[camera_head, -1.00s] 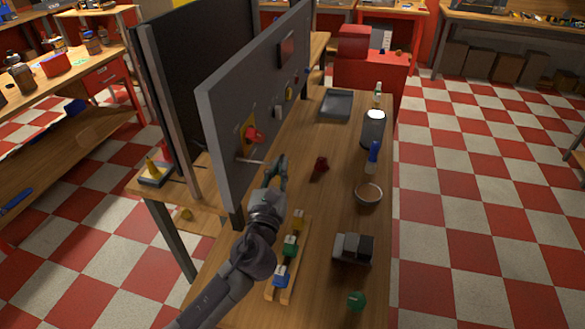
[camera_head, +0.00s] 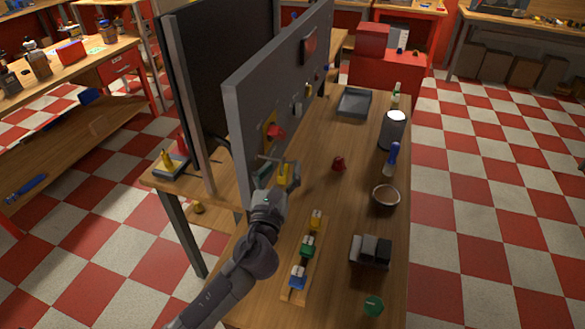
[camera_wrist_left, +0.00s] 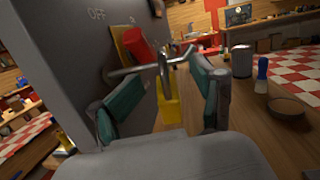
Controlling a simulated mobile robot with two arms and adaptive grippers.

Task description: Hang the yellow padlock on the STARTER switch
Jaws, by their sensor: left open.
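The yellow padlock (camera_head: 284,174) is at the grey panel (camera_head: 262,100), with its yellow body (camera_wrist_left: 169,112) below a metal bar (camera_wrist_left: 134,70) in the left wrist view. Its silver shackle (camera_wrist_left: 163,74) crosses the bar and seems to hang on it; whether it is closed cannot be told. The bar sticks out beside a red knob (camera_wrist_left: 136,44) on a yellow plate, near the word OFF. No STARTER label is readable. My left gripper (camera_head: 277,172) is open, its teal fingers on either side of the padlock. My right gripper is not in view.
A wooden rack (camera_head: 318,252) holds yellow, green and blue padlock-like pieces.

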